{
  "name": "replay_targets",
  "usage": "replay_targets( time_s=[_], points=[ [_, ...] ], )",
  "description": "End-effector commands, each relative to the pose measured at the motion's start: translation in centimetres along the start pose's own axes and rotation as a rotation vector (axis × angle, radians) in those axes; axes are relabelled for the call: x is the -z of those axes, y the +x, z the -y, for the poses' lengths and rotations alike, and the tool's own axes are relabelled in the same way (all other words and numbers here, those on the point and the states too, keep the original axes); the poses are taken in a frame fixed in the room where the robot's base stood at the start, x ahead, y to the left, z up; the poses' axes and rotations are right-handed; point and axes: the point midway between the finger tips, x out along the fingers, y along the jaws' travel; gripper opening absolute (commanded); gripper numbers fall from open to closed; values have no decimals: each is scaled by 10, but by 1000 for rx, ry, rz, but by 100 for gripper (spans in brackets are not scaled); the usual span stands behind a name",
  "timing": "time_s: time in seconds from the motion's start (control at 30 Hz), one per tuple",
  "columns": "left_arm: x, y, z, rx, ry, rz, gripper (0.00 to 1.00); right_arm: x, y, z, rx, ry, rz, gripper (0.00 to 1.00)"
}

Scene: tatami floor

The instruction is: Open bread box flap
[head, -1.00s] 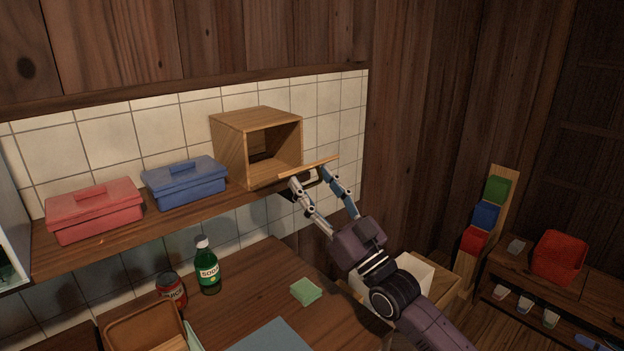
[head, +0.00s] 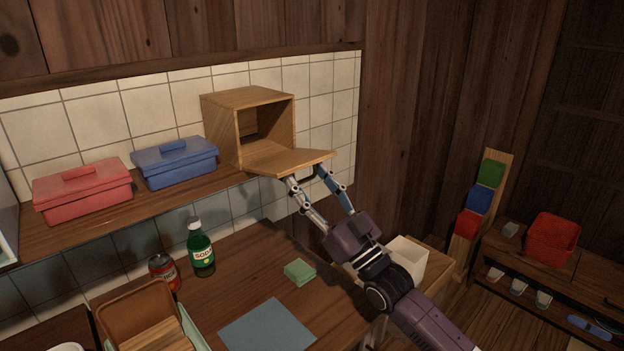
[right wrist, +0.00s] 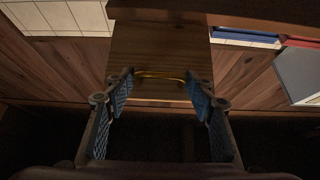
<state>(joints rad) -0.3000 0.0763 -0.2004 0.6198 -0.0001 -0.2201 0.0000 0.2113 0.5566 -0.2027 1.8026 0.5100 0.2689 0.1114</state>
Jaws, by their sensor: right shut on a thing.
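The bread box (head: 215,129) is a light wooden box on the wall shelf, its front open to a dark inside. Its flap (head: 290,160) is folded down from the lower front edge and sticks out past the shelf, about level, inner face up. My right gripper (head: 308,174) is under the flap's outer part, shut on the handle. In the right wrist view, the brass-coloured handle (right wrist: 160,75) spans between the blue-padded fingertips (right wrist: 160,87), against the flap's wood (right wrist: 160,45). The flap hides part of the grip in the head view. My left gripper is not in view.
Blue (head: 175,163) and red (head: 83,192) lidded boxes share the shelf (head: 150,204). On the counter below stand a soda bottle (head: 201,250), a can (head: 163,272) and a green sponge (head: 300,271). A white bin (head: 408,262) is behind my right arm.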

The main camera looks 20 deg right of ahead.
Motion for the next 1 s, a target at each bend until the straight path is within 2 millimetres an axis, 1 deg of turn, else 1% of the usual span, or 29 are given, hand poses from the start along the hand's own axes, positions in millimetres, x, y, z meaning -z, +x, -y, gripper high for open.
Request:
replay_targets(
  time_s=[0.03,0.13,0.17,0.3,0.47,0.67,0.77,0.87,1.0],
  points=[
    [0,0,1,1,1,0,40,-13,-3,1,-2,4,32,6],
    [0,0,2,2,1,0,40,-13,-3,1,-2,4,31,6],
    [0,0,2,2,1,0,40,-13,-3,1,-2,4,31,53],
    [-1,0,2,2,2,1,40,-10,-2,1,-1,3,25,67],
    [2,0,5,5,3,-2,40,-7,-1,0,-1,2,19,67],
    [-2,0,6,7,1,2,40,-6,-5,0,-1,1,17,67],
    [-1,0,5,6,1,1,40,-7,-15,0,-1,1,19,67],
    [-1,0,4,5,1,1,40,-7,-30,1,0,2,20,67],
    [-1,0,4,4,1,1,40,-8,-57,1,0,3,24,67]
  ],
)
